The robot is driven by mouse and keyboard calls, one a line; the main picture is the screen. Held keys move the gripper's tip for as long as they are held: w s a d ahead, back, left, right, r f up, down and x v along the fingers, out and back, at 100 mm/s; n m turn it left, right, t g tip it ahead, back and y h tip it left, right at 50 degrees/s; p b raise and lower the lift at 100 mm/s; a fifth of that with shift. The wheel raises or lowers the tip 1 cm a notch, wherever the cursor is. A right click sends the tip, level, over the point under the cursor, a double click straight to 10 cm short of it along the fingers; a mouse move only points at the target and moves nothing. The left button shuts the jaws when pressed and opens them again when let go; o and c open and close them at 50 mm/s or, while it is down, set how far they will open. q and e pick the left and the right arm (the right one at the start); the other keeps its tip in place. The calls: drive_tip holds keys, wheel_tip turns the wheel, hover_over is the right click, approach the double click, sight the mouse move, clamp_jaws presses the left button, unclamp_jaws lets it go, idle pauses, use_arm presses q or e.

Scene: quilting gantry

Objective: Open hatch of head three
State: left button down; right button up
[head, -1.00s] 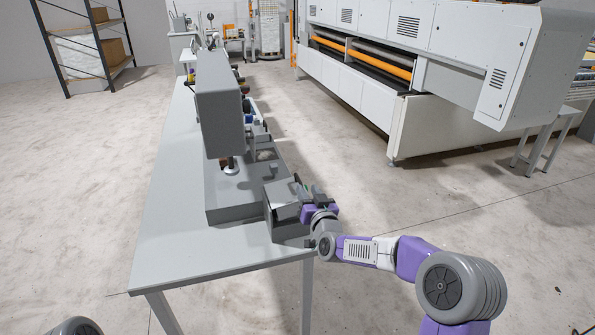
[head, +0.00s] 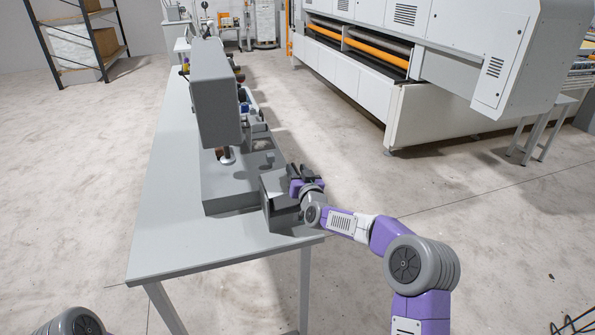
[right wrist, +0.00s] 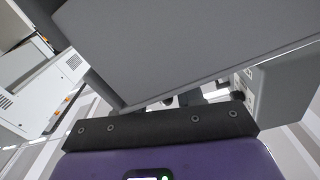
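A grey sewing-head machine (head: 217,95) stands on a long pale table. Its grey base (head: 228,190) carries a box-like part with a tilted plate (head: 272,188) at the near right corner; this looks like the hatch. My right gripper (head: 305,173) is at the right edge of that plate, its dark fingers close to it. Whether they touch or grip it is unclear. In the right wrist view a large grey panel (right wrist: 190,45) fills the upper part, just beyond the gripper's dark bar (right wrist: 160,128). My left gripper is out of view. No head number is legible.
The table (head: 165,220) has bare top to the left of the base. More machine heads stand in line behind. A large white machine (head: 430,70) with orange rollers stands at the right, across clear floor. A shelf rack (head: 85,45) is at the far left.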

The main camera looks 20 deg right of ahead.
drive_tip(key=shift+w+r, duration=0.1)
drive_tip(key=shift+r, duration=0.2)
